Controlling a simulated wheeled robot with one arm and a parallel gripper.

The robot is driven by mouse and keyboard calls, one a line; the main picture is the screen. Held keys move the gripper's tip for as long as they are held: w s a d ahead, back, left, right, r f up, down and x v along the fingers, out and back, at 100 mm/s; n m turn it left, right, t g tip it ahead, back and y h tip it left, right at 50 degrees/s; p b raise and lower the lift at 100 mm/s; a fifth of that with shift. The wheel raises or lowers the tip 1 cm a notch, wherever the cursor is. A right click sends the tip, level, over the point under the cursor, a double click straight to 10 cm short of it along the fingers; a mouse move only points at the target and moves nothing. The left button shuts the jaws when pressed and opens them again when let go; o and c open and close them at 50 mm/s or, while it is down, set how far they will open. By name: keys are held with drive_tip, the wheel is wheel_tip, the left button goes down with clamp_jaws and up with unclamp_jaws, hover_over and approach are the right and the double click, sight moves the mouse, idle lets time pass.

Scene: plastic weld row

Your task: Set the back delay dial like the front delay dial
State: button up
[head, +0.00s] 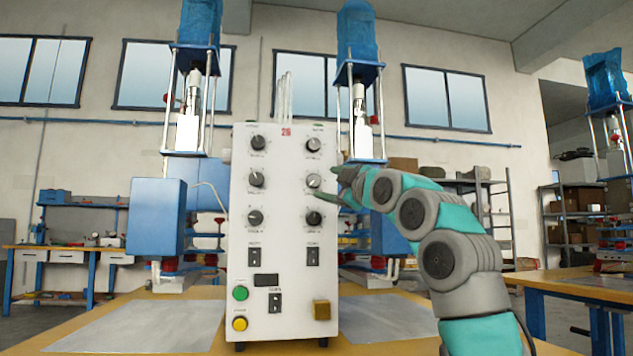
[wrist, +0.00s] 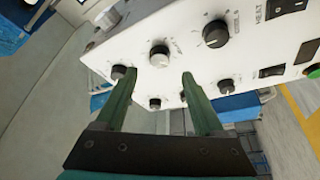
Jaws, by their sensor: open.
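The white control box (head: 281,240) has two columns of dark dials, three in each; their labels are too small to read, so I cannot tell which are the delay dials. My gripper (head: 338,188) is at the right column's middle dial (head: 314,181). In the wrist view its open fingers (wrist: 158,73) stand on either side of that light-faced dial (wrist: 159,57), with gaps showing. The left column has its own middle dial (head: 256,180). The right column's bottom dial (wrist: 215,34) shows a pale pointer mark. Exact pointer angles are unclear.
Below the dials are black switches (head: 254,257), a green button (head: 240,293) and a yellow button (head: 240,324). Blue press machines (head: 158,215) stand behind the box. The table (head: 180,315) has grey mats either side. Shelves (head: 478,205) stand farther back right.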

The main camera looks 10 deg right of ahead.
sight(314, 180)
drive_tip(key=x, duration=0.1)
drive_tip(key=p+x, duration=0.1)
drive_tip(key=x, duration=0.1)
drive_tip(key=p+x, duration=0.1)
drive_tip(key=shift+w+a+r, duration=0.1)
drive_tip(key=shift+w+r, duration=0.05)
drive_tip(key=shift+r, duration=0.15)
drive_tip(key=shift+w+a+f+p, duration=0.1)
drive_tip(key=shift+w+a+p, duration=0.05)
drive_tip(key=shift+w+p, duration=0.4)
drive_tip(key=shift+w, duration=0.1)
clamp_jaws()
